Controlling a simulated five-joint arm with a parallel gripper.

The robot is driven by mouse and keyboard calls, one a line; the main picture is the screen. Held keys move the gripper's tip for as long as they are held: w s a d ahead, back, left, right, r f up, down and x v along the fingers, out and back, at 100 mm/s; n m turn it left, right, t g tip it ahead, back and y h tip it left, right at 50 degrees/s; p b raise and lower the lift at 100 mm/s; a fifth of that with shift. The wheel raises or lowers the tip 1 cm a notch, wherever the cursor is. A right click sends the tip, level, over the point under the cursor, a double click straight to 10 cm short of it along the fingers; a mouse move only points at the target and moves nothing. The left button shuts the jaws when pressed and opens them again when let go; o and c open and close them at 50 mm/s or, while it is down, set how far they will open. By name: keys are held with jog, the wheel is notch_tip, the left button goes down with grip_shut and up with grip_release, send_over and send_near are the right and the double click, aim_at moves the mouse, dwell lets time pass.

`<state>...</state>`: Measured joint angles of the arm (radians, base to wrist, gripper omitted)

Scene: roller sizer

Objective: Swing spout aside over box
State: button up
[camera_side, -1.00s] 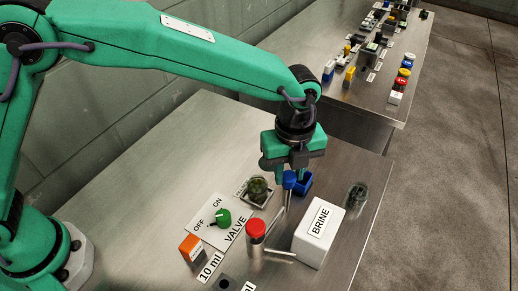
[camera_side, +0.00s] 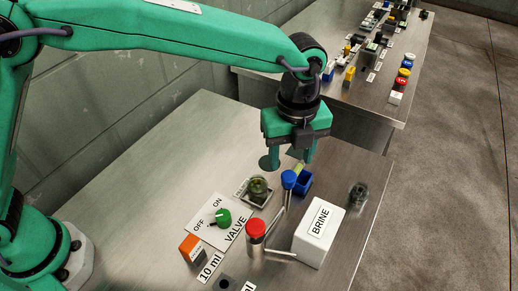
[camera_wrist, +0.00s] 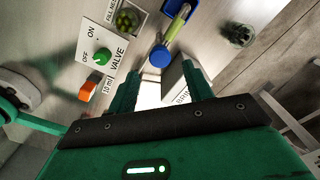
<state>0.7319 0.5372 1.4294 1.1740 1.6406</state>
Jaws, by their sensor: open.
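A blue round knob (camera_side: 288,178) stands upright near the table's right side, and it also shows in the wrist view (camera_wrist: 160,56). A pale green bar (camera_wrist: 176,28), which looks like the spout, reaches from the knob to the small open blue box (camera_wrist: 181,8). In the side view the bar (camera_side: 299,167) shows behind the knob, next to the blue box (camera_side: 305,185). Whether its tip lies inside the box rim is hard to tell. My gripper (camera_side: 289,158) is open and empty, with its fingers spread above the knob. In the wrist view my gripper (camera_wrist: 160,85) has the knob ahead of its fingertips.
A white BRINE block (camera_side: 319,234) and a red-capped cylinder (camera_side: 256,232) with thin metal rods stand near the knob. A VALVE plate with a green dial (camera_side: 223,217), an orange block (camera_side: 191,247), a jar (camera_side: 258,187) and a dark glass (camera_side: 358,194) are around. The table's left part is clear.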

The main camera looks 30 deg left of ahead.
aim_at(286, 173)
jog(key=shift+r, duration=1.45)
jog(key=shift+a+r, duration=0.25)
jog(key=shift+a, duration=0.15)
jog(key=s+a+r+n+t, duration=0.1)
jog(key=a+r+n, duration=0.25)
jog(key=a, duration=0.35)
jog(key=s+a+r+n+t+h, duration=0.1)
jog(key=s+a+r+n, duration=0.1)
jog(key=a+n, duration=0.4)
jog(key=s+a+r+n+t, duration=0.1)
jog(key=a+r+n, duration=0.25)
jog(key=a, duration=0.45)
jog(key=s+a+f+n+t+y, duration=0.1)
jog(key=s+a+f+n+t, duration=0.1)
jog(key=s+a+n, duration=1)
jog(key=shift+s+a+f+n+t, duration=0.3)
jog(key=shift+a+f+n, duration=0.3)
jog(key=shift+f+n, duration=0.4)
